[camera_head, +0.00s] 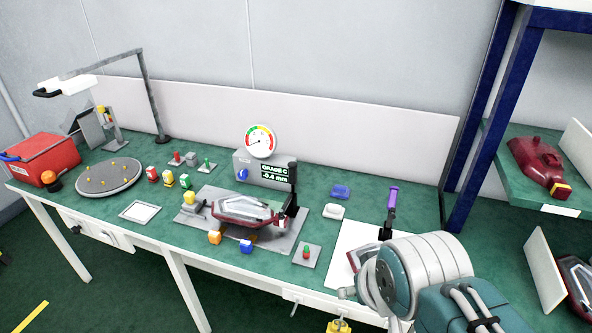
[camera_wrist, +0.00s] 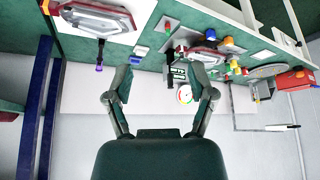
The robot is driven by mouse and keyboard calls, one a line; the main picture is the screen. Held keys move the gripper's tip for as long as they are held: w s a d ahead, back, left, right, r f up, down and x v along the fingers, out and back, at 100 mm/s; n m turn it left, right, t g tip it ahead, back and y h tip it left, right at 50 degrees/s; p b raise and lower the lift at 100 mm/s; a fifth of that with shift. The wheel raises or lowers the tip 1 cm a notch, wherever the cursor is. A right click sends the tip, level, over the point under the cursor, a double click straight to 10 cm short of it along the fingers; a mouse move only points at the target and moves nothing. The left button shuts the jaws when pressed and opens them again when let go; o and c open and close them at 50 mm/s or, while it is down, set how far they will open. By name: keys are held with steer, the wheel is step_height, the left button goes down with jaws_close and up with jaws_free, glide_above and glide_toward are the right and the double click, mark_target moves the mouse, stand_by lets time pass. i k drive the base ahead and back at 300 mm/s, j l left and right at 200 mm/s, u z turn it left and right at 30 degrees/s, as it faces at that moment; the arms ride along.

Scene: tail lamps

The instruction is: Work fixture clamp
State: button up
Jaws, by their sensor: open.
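A red-and-grey tail lamp (camera_head: 245,210) lies on a grey fixture plate (camera_head: 285,243) mid-bench, and shows upside down in the wrist view (camera_wrist: 203,54). A black upright clamp (camera_head: 291,187) stands at the lamp's right end. A second clamp with a purple handle (camera_head: 391,198) stands upright on a white board (camera_head: 352,232) to the right, by another lamp (camera_head: 360,256) partly hidden by my arm. The purple handle also shows in the wrist view (camera_wrist: 99,68). My gripper (camera_wrist: 161,70) is open and empty, apart from both clamps.
A gauge box (camera_head: 262,168) reading "GRADE C, -0.4 mm" stands behind the fixture. Orange (camera_head: 214,237) and blue (camera_head: 246,246) blocks sit at its front. A round turntable (camera_head: 108,177), red box (camera_head: 42,155) and lamp arm are left. A blue-framed shelf (camera_head: 490,120) stands right.

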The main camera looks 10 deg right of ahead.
mark_target(292, 170)
steer(key=i+j+z, duration=0.55)
steer(key=i, duration=0.25)
